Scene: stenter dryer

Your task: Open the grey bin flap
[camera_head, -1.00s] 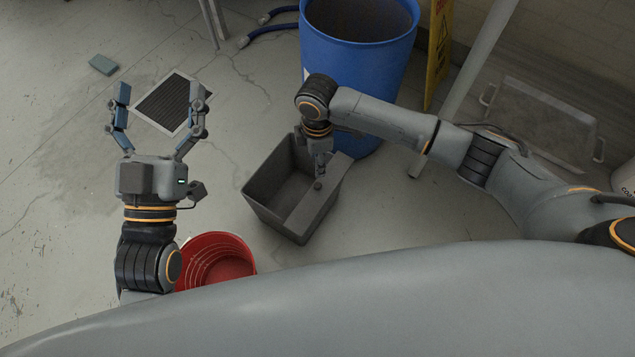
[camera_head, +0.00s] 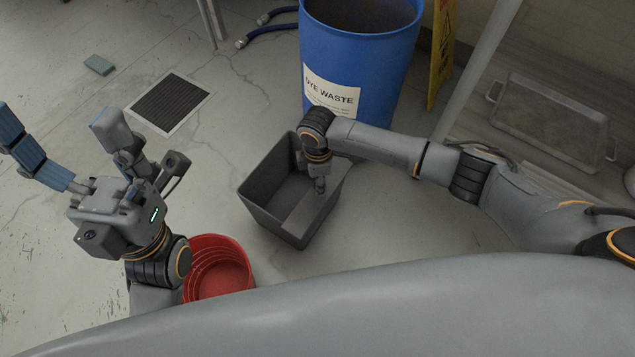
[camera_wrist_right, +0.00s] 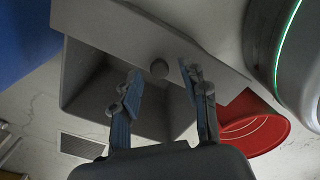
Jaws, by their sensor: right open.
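The grey bin (camera_head: 268,212) stands on the floor in front of the blue drum. Much of its dark inside shows from above. My right gripper (camera_head: 320,188) points down over the flap. My left gripper (camera_head: 55,122) is open and empty, left of the bin.
A blue drum (camera_head: 362,65) labelled "DYE WASTE" stands close behind the bin. A red bucket (camera_head: 218,268) sits at its front left. A floor grate (camera_head: 170,102) lies at left. A yellow sign (camera_head: 440,55) and a metal tray (camera_head: 550,118) are at right.

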